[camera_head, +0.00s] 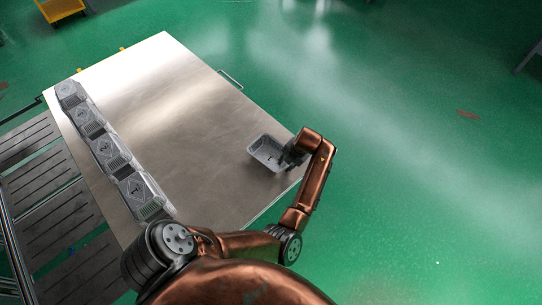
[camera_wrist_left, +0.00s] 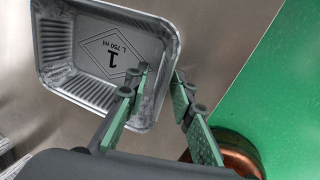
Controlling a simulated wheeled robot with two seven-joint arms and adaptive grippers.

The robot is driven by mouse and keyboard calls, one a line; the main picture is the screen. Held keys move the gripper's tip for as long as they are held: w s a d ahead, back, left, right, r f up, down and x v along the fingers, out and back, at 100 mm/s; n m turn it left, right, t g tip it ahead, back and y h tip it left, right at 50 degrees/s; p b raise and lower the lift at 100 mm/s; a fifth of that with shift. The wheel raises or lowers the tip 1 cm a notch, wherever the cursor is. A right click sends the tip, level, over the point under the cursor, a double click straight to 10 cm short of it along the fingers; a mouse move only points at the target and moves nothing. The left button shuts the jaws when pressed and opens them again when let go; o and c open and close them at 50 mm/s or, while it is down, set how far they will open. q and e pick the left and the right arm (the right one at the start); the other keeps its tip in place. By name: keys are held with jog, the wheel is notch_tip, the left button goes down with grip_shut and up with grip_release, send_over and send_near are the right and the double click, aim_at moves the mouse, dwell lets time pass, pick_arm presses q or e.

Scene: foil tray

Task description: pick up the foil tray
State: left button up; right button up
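The grey foil tray (camera_head: 262,152) sits near the right edge of the metal table, its open side up. In the left wrist view the tray (camera_wrist_left: 58,50) shows ribbed walls and a base marked with a 1 in a diamond. My left gripper (camera_head: 288,157) is at the tray's right side. In the left wrist view the gripper (camera_wrist_left: 162,72) is open, with one green-padded finger over the tray's inside and the other beyond its rim. I cannot tell whether either finger touches the wall. My right gripper is not in view.
A row of several grey foil containers (camera_head: 104,147) lies along the left side of the metal table (camera_head: 178,110). A dark slatted rack (camera_head: 50,190) adjoins the left edge. The table's middle is clear. Green floor (camera_head: 420,170) lies to the right.

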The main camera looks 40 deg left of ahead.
pick_arm(q)
jog(key=shift+f, duration=0.15)
grip_shut()
dwell(0.4)
